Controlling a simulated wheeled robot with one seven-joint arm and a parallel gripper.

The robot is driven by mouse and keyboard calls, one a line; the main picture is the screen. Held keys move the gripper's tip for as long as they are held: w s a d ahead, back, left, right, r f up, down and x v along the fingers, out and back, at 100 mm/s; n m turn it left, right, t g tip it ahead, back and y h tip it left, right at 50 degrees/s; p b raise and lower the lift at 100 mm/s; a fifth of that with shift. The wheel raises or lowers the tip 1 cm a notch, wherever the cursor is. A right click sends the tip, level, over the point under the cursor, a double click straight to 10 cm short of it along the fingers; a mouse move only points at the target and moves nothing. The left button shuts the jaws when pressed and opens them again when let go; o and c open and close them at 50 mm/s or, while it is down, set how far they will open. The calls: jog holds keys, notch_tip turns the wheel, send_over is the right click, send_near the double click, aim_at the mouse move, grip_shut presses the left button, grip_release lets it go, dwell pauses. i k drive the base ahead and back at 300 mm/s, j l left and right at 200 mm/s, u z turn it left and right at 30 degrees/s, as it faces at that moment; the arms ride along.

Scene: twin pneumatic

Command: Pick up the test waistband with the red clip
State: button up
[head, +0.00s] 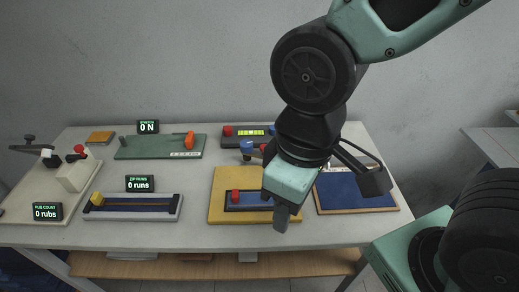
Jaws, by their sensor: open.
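I cannot tell for sure which thing is the test waistband. A red block (236,196) sits at the left end of a dark frame with a blue strip (256,196) on a yellow board (220,212). Another red piece (227,130) sits at the left end of a dark bar with a lit yellow-green panel (251,132) at the back. An orange-red clip (190,139) stands on a green board (141,149). My gripper (284,215) is open, points down over the right part of the yellow board, and hides part of it. Nothing shows between its fingers.
The white table (197,235) also holds a zip fixture (133,208) with a "0 runs" display, a rub fixture (76,176) at the left, and a small orange pad (100,138). A blue panel (353,190) lies right of my gripper. A shelf (190,266) runs below.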

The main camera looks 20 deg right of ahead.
aim_at(236, 199)
jog(key=j+z, duration=0.1)
jog(key=z, duration=1)
jog(key=k+j+z, duration=0.1)
jog(key=j+z, duration=0.3)
jog(key=k+j+z, duration=0.1)
jog(key=j+z, duration=0.15)
jog(key=z, duration=0.15)
jog(key=k+j+z, duration=0.15)
jog(key=j+z, duration=0.25)
jog(key=k+j+z, duration=0.1)
jog(key=z, duration=0.3)
jog(key=k+j, duration=0.25)
jog(key=k, duration=0.15)
jog(key=k+j+z, duration=0.1)
jog(key=k+j, duration=0.15)
jog(key=k, duration=0.15)
jog(key=k+j+z, duration=0.1)
jog(key=k, duration=0.3)
jog(key=j, duration=0.1)
